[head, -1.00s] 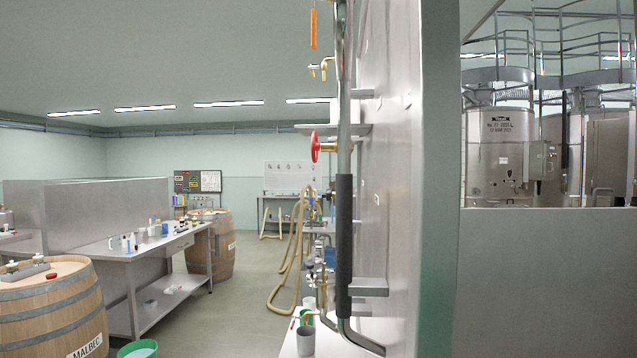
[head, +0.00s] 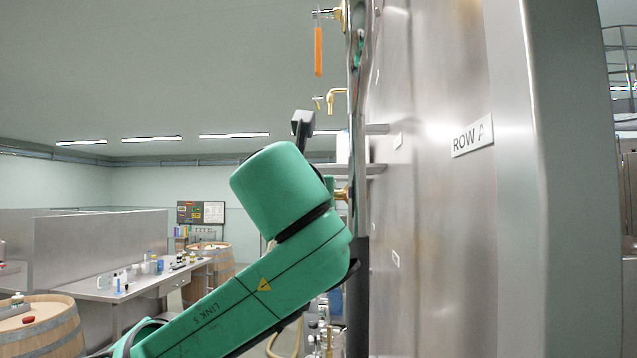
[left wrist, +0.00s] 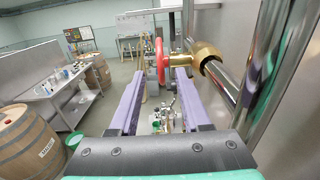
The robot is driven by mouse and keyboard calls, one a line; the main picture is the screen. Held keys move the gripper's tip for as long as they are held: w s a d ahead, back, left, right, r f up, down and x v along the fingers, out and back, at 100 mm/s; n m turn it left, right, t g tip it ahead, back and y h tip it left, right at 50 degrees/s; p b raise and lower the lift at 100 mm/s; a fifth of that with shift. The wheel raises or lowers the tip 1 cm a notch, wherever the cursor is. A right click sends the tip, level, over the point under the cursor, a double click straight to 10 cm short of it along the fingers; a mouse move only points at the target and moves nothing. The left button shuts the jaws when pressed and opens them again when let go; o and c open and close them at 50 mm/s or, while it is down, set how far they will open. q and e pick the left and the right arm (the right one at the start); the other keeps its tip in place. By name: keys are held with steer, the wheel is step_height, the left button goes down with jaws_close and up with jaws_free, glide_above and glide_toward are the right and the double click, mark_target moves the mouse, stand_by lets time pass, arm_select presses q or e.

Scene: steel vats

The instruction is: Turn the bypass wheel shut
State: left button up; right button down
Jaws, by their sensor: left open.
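The red bypass wheel (left wrist: 160,60) stands edge-on in the left wrist view, on a brass valve (left wrist: 207,58) joined to a steel pipe. My left gripper (left wrist: 164,76) is open, its two purple fingers pointing toward the wheel. The wheel shows between and just beyond the fingertips; I cannot tell whether they touch it. In the head view my green left arm hides the wheel, and only a bit of the brass valve shows (head: 342,194) beside the pipe. My right gripper is in neither view.
A steel wall (head: 430,230) with a "ROW A" sign (head: 472,135) rises close on the right. An orange tag (head: 318,52) and a brass tap (head: 336,98) are above. A steel bench (head: 140,284) and barrels (head: 40,328) stand left, with open floor between.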

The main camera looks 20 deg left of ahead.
arm_select(q)
steer(key=w+p, duration=0.1)
steer(key=w, duration=0.1)
steer(key=w+a+p, duration=0.1)
steer(key=w, duration=0.2)
steer(key=w+p, duration=0.1)
steer(key=w, duration=0.2)
steer(key=shift+w+a, duration=0.1)
steer(key=shift+a, duration=0.15)
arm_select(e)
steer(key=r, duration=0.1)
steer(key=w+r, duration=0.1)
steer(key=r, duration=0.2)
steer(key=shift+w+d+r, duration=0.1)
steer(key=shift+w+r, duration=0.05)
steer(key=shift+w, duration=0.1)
arm_select(q)
jaws_close()
